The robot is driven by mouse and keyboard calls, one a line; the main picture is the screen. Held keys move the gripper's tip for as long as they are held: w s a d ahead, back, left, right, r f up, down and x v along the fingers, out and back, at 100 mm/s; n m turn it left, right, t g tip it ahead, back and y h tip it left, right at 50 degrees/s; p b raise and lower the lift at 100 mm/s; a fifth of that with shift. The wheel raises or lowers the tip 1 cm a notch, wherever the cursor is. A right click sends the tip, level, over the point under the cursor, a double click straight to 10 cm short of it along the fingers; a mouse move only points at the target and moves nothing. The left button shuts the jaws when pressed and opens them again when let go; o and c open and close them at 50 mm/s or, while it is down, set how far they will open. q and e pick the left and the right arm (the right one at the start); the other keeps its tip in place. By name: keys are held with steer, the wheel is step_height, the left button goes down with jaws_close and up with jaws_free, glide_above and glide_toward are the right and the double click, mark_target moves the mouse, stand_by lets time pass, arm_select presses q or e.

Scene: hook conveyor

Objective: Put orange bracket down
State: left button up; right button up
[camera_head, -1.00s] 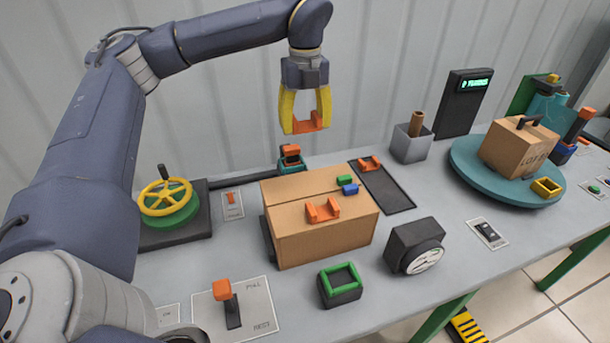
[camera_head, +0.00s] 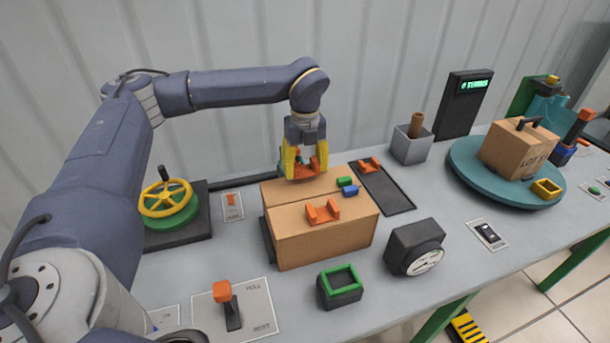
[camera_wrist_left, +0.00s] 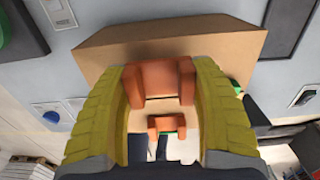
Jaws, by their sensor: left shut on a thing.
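My left gripper (camera_head: 304,172) has yellow fingers and is shut on an orange bracket (camera_head: 309,166). It holds the bracket low over the back part of a cardboard box (camera_head: 300,241). I cannot tell whether the bracket touches the box top. In the left wrist view the held bracket (camera_wrist_left: 158,83) sits between the yellow fingers, with the box (camera_wrist_left: 170,40) behind it. A second orange bracket (camera_head: 322,211) lies on the front part of the box top. A third orange bracket (camera_head: 369,164) lies on a dark strip (camera_head: 386,190). My right gripper is out of view.
Green (camera_head: 344,181) and blue (camera_head: 350,190) blocks lie at the box's right edge. A black gauge (camera_head: 414,247) and a green-rimmed block (camera_head: 340,285) stand in front. A yellow handwheel (camera_head: 166,198) is at left, and a teal turntable (camera_head: 465,172) at right.

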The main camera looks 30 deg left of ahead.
mark_target(305, 170)
arm_select(q)
steer(key=shift+f, duration=1.4)
steer(key=shift+f, duration=0.2)
steer(key=o, duration=1.2)
steer(key=shift+c, duration=0.2)
step_height(305, 170, up, 12)
steer(key=shift+r, duration=0.2)
